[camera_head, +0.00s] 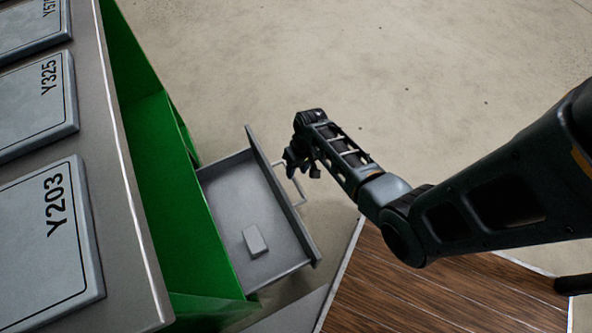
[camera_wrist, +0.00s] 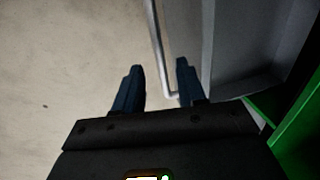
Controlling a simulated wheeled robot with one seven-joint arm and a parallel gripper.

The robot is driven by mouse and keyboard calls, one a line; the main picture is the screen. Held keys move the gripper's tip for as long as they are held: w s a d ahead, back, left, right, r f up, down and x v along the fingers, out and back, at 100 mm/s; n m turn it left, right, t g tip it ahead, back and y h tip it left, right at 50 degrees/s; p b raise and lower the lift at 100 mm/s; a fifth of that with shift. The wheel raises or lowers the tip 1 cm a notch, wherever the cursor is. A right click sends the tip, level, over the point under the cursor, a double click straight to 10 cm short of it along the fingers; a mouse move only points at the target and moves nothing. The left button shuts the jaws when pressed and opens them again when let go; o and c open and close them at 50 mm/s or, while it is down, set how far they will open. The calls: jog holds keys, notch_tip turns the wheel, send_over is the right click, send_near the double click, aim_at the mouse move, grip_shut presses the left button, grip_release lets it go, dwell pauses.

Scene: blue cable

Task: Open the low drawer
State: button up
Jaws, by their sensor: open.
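The low drawer (camera_head: 240,200) is grey and stands pulled out of the green cabinet (camera_head: 175,190), with its inside in view. Its thin metal handle (camera_head: 299,190) is on the front panel (camera_head: 285,205). My gripper (camera_head: 303,168) is at the far end of the handle, outside the front panel. In the wrist view my gripper (camera_wrist: 160,74) is open, with its two dark fingers apart. The handle bar (camera_wrist: 157,45) runs into the gap between them, nearer the right finger. I cannot tell whether a finger touches it.
A small light grey block (camera_head: 255,240) lies inside the drawer. Labelled grey panels (camera_head: 45,225) lie on the cabinet top at left. A wood-topped surface (camera_head: 410,295) is at the lower right, close to the drawer's near front corner. The concrete floor (camera_head: 400,70) beyond is clear.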

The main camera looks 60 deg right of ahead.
jog(key=r, duration=0.2)
jog(key=r+p, duration=0.1)
jog(key=r, duration=0.1)
jog(key=shift+s+d, duration=0.25)
jog(key=shift+d, duration=0.1)
jog(key=shift+s, duration=0.1)
jog(key=s+a+r+n+t+h, duration=0.2)
jog(key=s+a+t+h, duration=0.1)
jog(key=s+a, duration=0.45)
jog(key=s+a+r+n+t, duration=0.2)
jog(key=s+a+r+t, duration=0.1)
jog(key=r, duration=0.4)
jog(key=s+a+r+n+t, duration=0.1)
jog(key=s+a+r+t, duration=0.2)
jog(key=r, duration=0.4)
jog(key=s+a+r+t+p, duration=0.1)
jog(key=r+p, duration=0.4)
jog(key=r, duration=0.8)
jog(key=s+a+r+n+t+p, duration=0.1)
jog(key=r+p, duration=0.5)
jog(key=r, duration=0.7)
jog(key=s+a+r+n+t+y+p, duration=0.1)
jog(key=r+p, duration=0.5)
jog(key=r, duration=0.7)
jog(key=s+a+t, duration=0.1)
jog(key=s+a, duration=0.1)
jog(key=a, duration=0.1)
jog(key=shift+s+a+r+t, duration=0.2)
jog(key=shift+r+t, duration=0.1)
jog(key=shift+r, duration=0.1)
